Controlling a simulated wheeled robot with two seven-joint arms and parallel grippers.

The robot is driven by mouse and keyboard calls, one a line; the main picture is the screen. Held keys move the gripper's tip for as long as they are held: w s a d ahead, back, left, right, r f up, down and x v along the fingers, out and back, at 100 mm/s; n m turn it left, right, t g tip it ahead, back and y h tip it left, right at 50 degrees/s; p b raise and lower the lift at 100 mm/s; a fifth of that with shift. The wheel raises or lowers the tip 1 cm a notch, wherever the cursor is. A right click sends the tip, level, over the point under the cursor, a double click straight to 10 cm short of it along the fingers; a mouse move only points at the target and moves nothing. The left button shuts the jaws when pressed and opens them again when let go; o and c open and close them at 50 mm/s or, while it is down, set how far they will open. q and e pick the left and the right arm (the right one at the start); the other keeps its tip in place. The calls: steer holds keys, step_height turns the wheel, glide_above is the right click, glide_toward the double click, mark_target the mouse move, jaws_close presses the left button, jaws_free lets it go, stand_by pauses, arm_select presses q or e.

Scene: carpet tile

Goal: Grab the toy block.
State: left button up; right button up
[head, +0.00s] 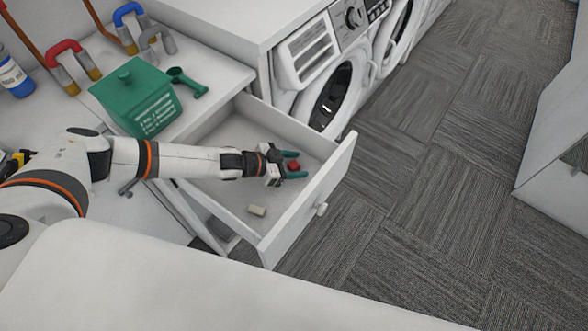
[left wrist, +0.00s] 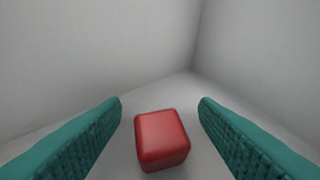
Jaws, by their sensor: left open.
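The toy block is a small red cube (head: 293,166) inside the open white drawer (head: 225,193), towards its far right corner. My left gripper (head: 296,165) reaches into the drawer with its two green fingers apart, one on each side of the block. In the left wrist view the red block (left wrist: 162,139) sits on the drawer floor between the open fingers, with a gap on both sides. No contact shows. My right gripper is not in view.
A small beige piece (head: 257,210) lies in the drawer nearer its front left. The drawer walls stand close around my gripper. A green box (head: 137,100) and a green scoop (head: 188,82) stand on the counter above. Washing machines (head: 335,95) stand beyond the drawer.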

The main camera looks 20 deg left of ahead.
arm_select(q)
steer(key=c, duration=1.1)
steer(key=shift+a+r, duration=0.1)
steer(key=shift+r, duration=0.05)
